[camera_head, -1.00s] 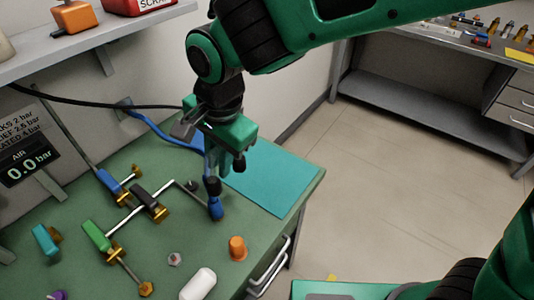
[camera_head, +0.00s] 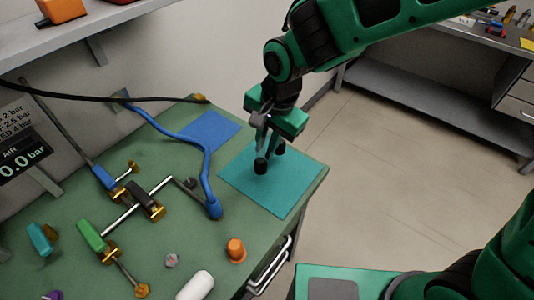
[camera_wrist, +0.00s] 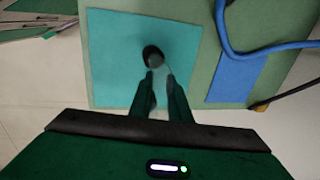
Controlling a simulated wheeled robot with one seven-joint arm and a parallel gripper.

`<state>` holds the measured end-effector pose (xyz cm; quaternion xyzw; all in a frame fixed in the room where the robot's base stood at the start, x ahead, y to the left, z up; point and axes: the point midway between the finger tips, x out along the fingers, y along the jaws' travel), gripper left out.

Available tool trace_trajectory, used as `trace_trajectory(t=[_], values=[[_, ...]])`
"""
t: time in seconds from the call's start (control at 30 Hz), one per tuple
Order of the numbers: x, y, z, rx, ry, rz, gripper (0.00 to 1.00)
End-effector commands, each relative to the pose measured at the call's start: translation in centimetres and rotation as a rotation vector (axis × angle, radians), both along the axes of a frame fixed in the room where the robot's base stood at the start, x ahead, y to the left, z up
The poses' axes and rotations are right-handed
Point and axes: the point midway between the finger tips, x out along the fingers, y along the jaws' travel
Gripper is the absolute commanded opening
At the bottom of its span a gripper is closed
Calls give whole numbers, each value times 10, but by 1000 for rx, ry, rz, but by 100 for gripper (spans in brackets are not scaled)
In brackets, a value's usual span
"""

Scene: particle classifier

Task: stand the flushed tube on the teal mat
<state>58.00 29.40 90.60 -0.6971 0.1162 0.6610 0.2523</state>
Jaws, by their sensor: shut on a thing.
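The teal mat (camera_head: 290,195) lies flat at the bench's right edge. It also shows in the wrist view (camera_wrist: 108,80). My gripper (camera_head: 270,158) is above the mat, pointing down. In the wrist view my gripper (camera_wrist: 159,80) is shut on a small clear-grey tube with a dark round rim (camera_wrist: 154,56), seen nearly end-on over the mat.
A blue hose (camera_head: 206,170) ends in a blue nozzle (camera_head: 214,209) left of the mat. A blue mat (camera_head: 211,132) lies behind it. Clamps with blue, black and green blocks (camera_head: 90,234), an orange stopper (camera_head: 236,250) and a white cylinder (camera_head: 196,286) are on the bench.

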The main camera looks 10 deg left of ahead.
Motion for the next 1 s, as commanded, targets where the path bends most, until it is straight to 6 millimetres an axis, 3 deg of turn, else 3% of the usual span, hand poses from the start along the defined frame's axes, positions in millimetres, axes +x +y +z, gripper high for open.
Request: trace_trajectory(t=[0.4, 0.77, 0.8, 0.87, 1.0], values=[[2, -2, -40, 0, 1, 1, 0], [2, -2, -43, 0, 0, 0, 0], [2, -2, -44, 1, -1, 0, 21], [2, -2, -43, 1, -1, 0, 35], [2, -2, -43, 0, 0, 0, 35]])
